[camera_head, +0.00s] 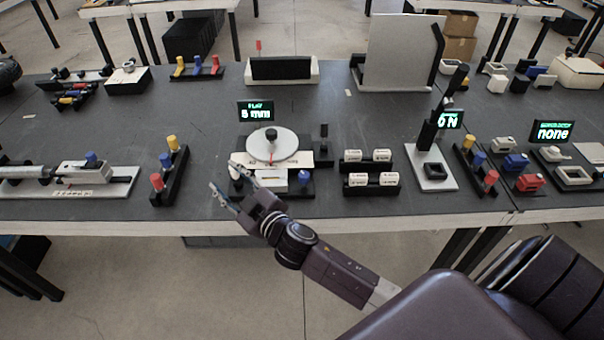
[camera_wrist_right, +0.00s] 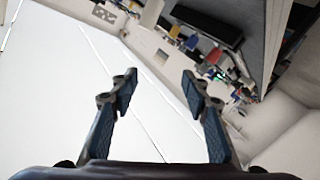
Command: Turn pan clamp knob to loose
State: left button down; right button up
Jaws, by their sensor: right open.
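A device with a round pale pan (camera_head: 285,147) stands near the middle of the table's front side. A small black knob (camera_head: 272,134) is on top of the pan. A blue knob (camera_head: 304,177) is at the device's front right, and a small white round part (camera_head: 235,171) is at its front left. I cannot tell which is the pan clamp knob or how it is set. My right gripper (camera_head: 222,176) is open and empty at the device's front left, over the table's front edge. Its parted fingers also show in the right wrist view (camera_wrist_right: 160,88). My left gripper is out of view.
A display reading 5 mm (camera_head: 257,112) stands behind the pan. A rack of coloured knobs (camera_head: 170,170) is to the left. Pale labelled blocks (camera_head: 370,180) and an upright black lever (camera_head: 428,135) are to the right. Bare table (camera_head: 200,115) lies at the back left of the device.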

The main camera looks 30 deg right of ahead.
jog(key=w+a+r+n+g+y, duration=0.1)
jog(key=a+r+n+g+y, duration=0.2)
jog(key=a+n+y, duration=0.35)
jog(key=w+a+r+n+g+y, duration=0.1)
jog(key=a+r+n+g+y, duration=0.3)
jog(key=a+n, duration=0.35)
jog(key=n+g+h, duration=0.1)
jog(key=g+h, duration=0.9)
jog(key=h, duration=0.3)
send_over(304, 174)
notch_tip(304, 174, down, 8)
jog(key=shift+a+r, duration=0.1)
jog(key=shift+r, duration=0.1)
jog(key=shift+d+f, duration=0.15)
jog(key=shift+d, duration=0.05)
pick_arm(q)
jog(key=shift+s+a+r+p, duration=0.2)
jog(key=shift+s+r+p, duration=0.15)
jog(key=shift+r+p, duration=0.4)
pick_arm(e)
notch_tip(304, 174, down, 7)
jog(key=shift+f, duration=0.2)
